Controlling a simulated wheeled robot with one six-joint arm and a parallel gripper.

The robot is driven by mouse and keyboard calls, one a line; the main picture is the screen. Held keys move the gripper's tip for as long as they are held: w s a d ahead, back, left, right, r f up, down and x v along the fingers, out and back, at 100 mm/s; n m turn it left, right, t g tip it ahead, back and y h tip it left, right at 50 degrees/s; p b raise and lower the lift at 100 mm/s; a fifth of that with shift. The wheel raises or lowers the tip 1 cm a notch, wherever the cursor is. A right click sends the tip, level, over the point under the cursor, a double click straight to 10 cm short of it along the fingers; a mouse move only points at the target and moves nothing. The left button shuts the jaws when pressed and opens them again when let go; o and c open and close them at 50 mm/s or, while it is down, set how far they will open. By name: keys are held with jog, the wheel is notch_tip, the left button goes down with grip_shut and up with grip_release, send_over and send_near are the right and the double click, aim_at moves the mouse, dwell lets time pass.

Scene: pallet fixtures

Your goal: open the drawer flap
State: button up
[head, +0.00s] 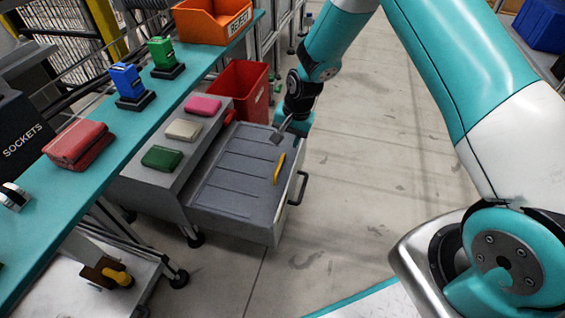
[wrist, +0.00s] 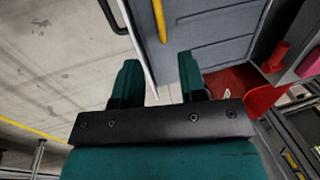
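The drawer (head: 285,205) is pulled out of a grey cabinet, with a black bar handle (head: 300,187) on its front. Its top is covered by a ribbed grey flap (head: 232,180), lying flat, with a yellow handle (head: 279,168) near the front edge. My gripper (head: 280,134) is at the flap's far front corner. In the wrist view, my gripper (wrist: 160,82) has its fingers apart, with the pale drawer edge showing between them. One finger is over the floor side, the other over the flap (wrist: 212,40). The yellow handle (wrist: 160,20) lies beyond the fingertips. Contact cannot be told.
Pink, cream and green blocks (head: 161,157) sit on the cabinet top. A red bin (head: 240,88) stands behind the drawer. A teal bench (head: 125,135) with an orange reject bin (head: 213,22) runs along the left. The floor (head: 370,150) right of the drawer is clear.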

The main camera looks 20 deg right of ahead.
aim_at(281, 161)
jog(key=f+b, duration=0.1)
jog(key=f, duration=0.2)
jog(key=a+f+b, duration=0.1)
jog(key=f, duration=0.2)
jog(key=w+f+b, duration=0.1)
jog(key=f, duration=0.2)
jog(key=shift+a, duration=0.25)
grip_shut()
